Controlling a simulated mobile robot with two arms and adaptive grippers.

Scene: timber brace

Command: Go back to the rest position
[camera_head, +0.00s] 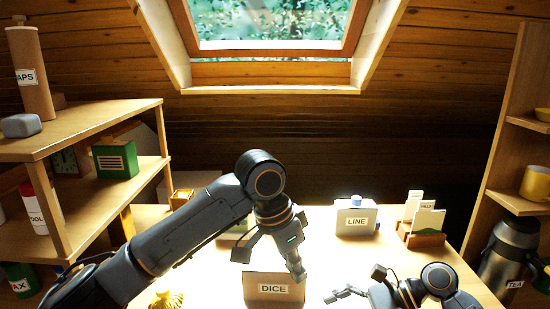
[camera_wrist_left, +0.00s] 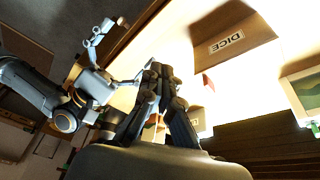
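My left arm comes in from the left of the head view and bends down over the table (camera_head: 215,278). Its gripper (camera_head: 298,272) points down just above the brown box labelled DICE (camera_head: 275,288). In the left wrist view the two fingertips (camera_wrist_left: 157,72) are close together, with nothing visible between them. The DICE box also shows there (camera_wrist_left: 232,45), apart from the fingers. My right gripper (camera_head: 345,294) is low at the front right of the table, partly cut off by its small size; I cannot tell its opening.
A LINE box (camera_head: 356,222) and a card holder (camera_head: 422,238) stand at the back right of the table. A shelf (camera_head: 95,120) with a green box (camera_head: 115,160) is at the left. A flask (camera_head: 510,255) and a yellow mug (camera_head: 536,183) are at the right.

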